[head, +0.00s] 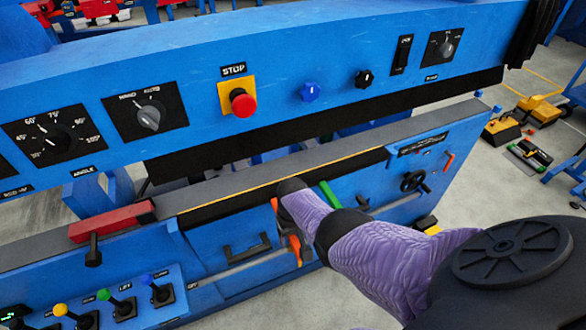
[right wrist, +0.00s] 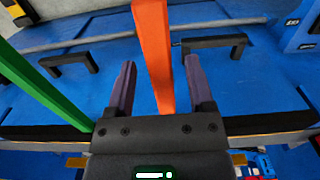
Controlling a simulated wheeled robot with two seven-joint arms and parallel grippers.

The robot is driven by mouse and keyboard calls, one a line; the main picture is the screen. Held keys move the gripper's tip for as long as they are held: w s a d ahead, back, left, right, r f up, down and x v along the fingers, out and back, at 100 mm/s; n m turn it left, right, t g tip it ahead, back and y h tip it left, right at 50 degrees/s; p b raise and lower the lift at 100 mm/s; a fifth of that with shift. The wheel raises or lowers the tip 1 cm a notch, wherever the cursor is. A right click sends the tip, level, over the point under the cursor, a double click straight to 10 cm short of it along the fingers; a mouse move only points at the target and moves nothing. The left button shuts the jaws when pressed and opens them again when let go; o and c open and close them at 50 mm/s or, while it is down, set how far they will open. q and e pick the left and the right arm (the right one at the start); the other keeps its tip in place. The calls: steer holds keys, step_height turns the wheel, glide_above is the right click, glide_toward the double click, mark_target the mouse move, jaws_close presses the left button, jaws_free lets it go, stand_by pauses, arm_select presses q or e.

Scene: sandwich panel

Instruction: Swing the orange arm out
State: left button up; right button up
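The orange arm (right wrist: 154,50) is a flat bar on the blue machine front. In the right wrist view it runs between the two purple fingers of my right gripper (right wrist: 160,62), with a gap on each side. The gripper is open around it. In the head view, parts of the orange arm (head: 295,248) show beside my purple forearm, which hides the rest and most of the gripper. My left gripper is not in view.
A green arm (right wrist: 42,82) stands left of the gripper in the wrist view; it also shows in the head view (head: 329,193). Black handles (right wrist: 213,45) and a grey rail (right wrist: 130,36) sit behind. The blue control panel (head: 300,60) with a red stop button (head: 243,103) overhangs the ledge.

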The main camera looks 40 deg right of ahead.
mark_target(293, 236)
step_height(293, 236, up, 10)
steer(key=p, duration=0.8)
steer(key=shift+f, duration=0.1)
